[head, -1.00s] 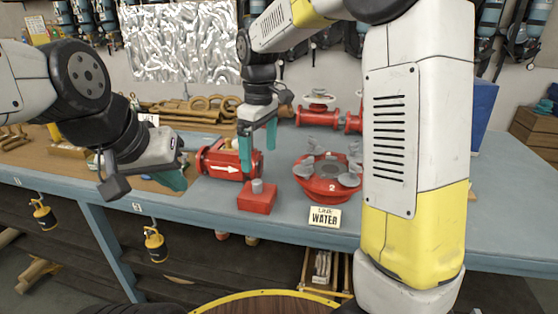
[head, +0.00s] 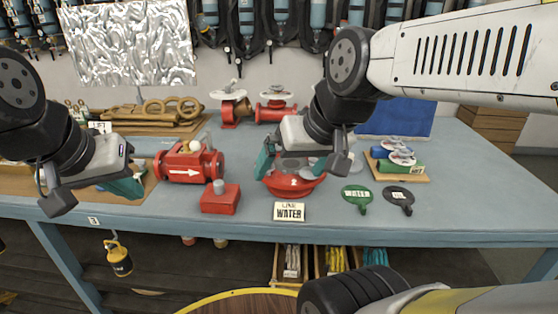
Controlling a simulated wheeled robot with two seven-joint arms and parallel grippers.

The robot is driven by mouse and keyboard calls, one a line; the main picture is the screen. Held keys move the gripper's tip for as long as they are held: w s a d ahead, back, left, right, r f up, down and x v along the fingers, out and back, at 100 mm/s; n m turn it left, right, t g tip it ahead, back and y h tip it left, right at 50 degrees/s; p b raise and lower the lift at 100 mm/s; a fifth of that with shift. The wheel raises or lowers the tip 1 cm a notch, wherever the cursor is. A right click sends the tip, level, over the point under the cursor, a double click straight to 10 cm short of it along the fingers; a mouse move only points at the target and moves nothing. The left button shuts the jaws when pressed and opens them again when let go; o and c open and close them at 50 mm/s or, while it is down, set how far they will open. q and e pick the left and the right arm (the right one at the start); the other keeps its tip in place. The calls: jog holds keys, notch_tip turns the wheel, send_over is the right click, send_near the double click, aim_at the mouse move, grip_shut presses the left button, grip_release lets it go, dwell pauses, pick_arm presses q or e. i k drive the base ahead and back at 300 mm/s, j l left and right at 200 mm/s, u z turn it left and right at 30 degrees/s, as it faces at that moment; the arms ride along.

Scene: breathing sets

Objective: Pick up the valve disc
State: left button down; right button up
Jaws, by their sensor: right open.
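A red round holder marked 2 (head: 294,187) stands on the bench with several grey disc-shaped pieces (head: 292,166) on it, partly hidden by my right gripper. I cannot tell which piece is the valve disc. My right gripper (head: 286,172) is open, with teal fingers at the holder's top; contact is unclear. A red valve body with a white arrow (head: 183,166) lies to the left. A red block with a grey peg (head: 220,200) is in front of it. My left gripper (head: 128,181) hangs over the bench at the left; its finger gap is unclear.
A "LINE WATER" sign (head: 289,211) stands at the front edge. A wooden board (head: 402,174) holds blue and green valves. Red fittings (head: 275,110) stand behind. The bench's far right is clear.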

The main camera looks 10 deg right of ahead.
aim_at(186, 149)
jog(key=j, duration=1.5)
jog(key=i+z, duration=0.05)
